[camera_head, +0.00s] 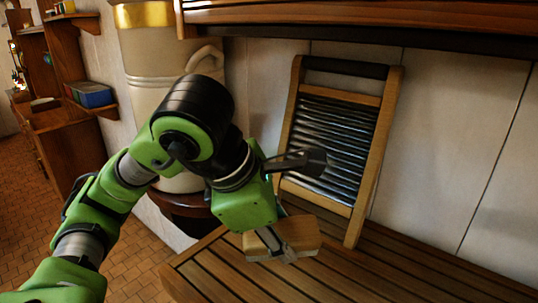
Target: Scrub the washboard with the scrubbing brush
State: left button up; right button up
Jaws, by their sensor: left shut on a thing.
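The washboard (333,140) leans upright against the white wall, its foot on the slatted wooden top. It has a pale wooden frame, a dark top bar and dark ribbed metal. My left gripper (290,208) is in front of its lower left part and covers some of that edge. The gripper is shut on the scrubbing brush (303,233), a light wooden block low in front of the washboard. The brush's bristles are hard to make out, and I cannot tell whether it touches the slats. My right gripper is not in view.
The slatted wooden top (400,283) is clear to the right. A large cream container (150,55) with a gold band stands behind my left arm. A wooden shelf (360,14) overhangs the washboard. A blue box (90,95) sits on a shelf at the left.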

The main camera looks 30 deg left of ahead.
pick_arm(q)
jog(key=w+m, duration=0.1)
jog(key=w+r+m+t+h, duration=0.1)
jog(key=w+m, duration=0.1)
jog(key=w+r+m+p, duration=0.1)
jog(key=shift+w+d+m+t, duration=0.3)
jog(key=shift+d+m, duration=0.1)
jog(key=w+a+m+t+h+p, duration=0.4)
jog(key=w+a+m+t+h, duration=0.15)
jog(key=w+a, duration=0.75)
jog(key=shift+m+t, duration=0.25)
jog(key=shift+m, duration=0.2)
jog(key=w, duration=0.2)
jog(key=w+f+p, duration=0.1)
jog(key=w, duration=0.1)
jog(key=w+f+p, duration=0.1)
jog(key=w, duration=0.1)
jog(key=shift+d+f, duration=0.15)
jog(key=shift+d, duration=0.1)
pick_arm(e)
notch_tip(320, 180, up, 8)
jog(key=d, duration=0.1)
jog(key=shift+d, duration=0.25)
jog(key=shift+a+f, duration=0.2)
pick_arm(q)
jog(key=shift+w+d+f, duration=0.1)
jog(key=shift+w, duration=0.3)
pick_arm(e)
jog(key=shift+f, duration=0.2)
